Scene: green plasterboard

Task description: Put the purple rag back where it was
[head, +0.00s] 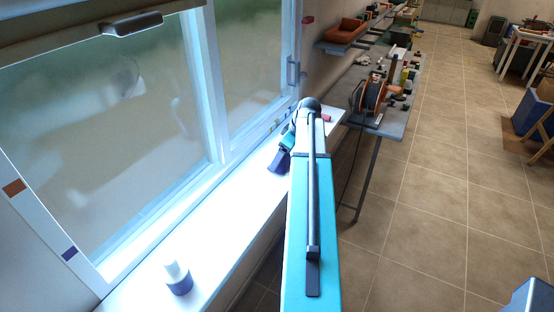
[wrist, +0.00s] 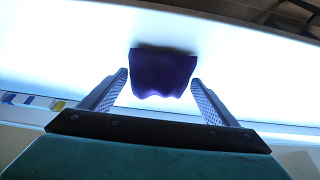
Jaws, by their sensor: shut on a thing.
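The purple rag (wrist: 163,72) is in the middle of the wrist view, dark and with a wavy lower edge. The two ridged fingers of my gripper (wrist: 160,84) stand on either side of it, and their tips are at its side edges. My gripper is shut on the rag. A bright white surface lies behind the rag. In the head view the rag (head: 278,163) shows as a dark purple patch at the end of my arm, over the window sill (head: 232,222). My arm hides part of the sill, and the fingers are hard to make out there.
A white and blue container (head: 178,279) stands at the sill's near end. A small red thing (head: 327,118) lies at its far end. Beyond, a grey table (head: 388,127) holds a cable reel (head: 370,95) and several small things. The sill between container and rag is clear.

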